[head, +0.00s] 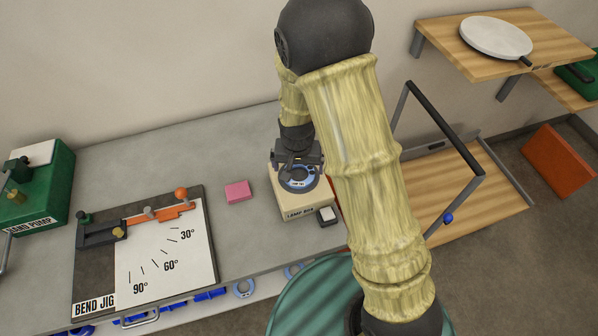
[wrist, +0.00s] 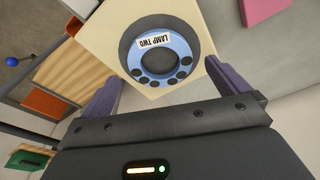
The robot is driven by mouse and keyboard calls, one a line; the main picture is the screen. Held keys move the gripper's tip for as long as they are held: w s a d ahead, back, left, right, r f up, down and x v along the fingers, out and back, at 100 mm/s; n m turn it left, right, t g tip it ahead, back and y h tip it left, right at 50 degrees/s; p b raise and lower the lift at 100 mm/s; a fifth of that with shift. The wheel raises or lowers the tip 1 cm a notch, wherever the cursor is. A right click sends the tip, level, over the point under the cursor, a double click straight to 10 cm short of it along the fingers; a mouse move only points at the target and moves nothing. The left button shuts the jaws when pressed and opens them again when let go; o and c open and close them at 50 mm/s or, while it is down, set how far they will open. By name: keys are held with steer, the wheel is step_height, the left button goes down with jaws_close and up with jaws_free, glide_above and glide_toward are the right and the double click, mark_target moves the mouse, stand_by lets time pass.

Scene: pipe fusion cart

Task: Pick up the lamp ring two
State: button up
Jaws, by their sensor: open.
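The lamp ring two is a blue ring with a white "LAMP TWO" label and several dark holes. In the wrist view the ring (wrist: 176,47) sits in the dark round recess on top of the cream lamp box (wrist: 100,35). The head view shows the ring (head: 299,182) on the lamp box (head: 303,211) on the grey bench. My gripper (wrist: 168,85) is open, with one finger on each side of the ring's near edge and nothing between them. In the head view my gripper (head: 298,163) is just above the box, partly covering the ring's far side.
A pink block (head: 237,191) lies left of the box. A small white-topped block (head: 327,215) is at its front right. The bend jig (head: 165,262) and green hand pump (head: 42,185) stand farther left. A dark frame (head: 447,130) rises at right.

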steer(key=shift+w+f, duration=0.2)
steer(key=shift+f, duration=0.55)
steer(key=shift+w+f, duration=0.15)
steer(key=shift+f, duration=0.55)
steer(key=c, duration=1)
steer(key=shift+o, duration=0.2)
steer(key=shift+r, duration=0.1)
step_height(320, 180, up, 10)
steer(key=b, duration=0.1)
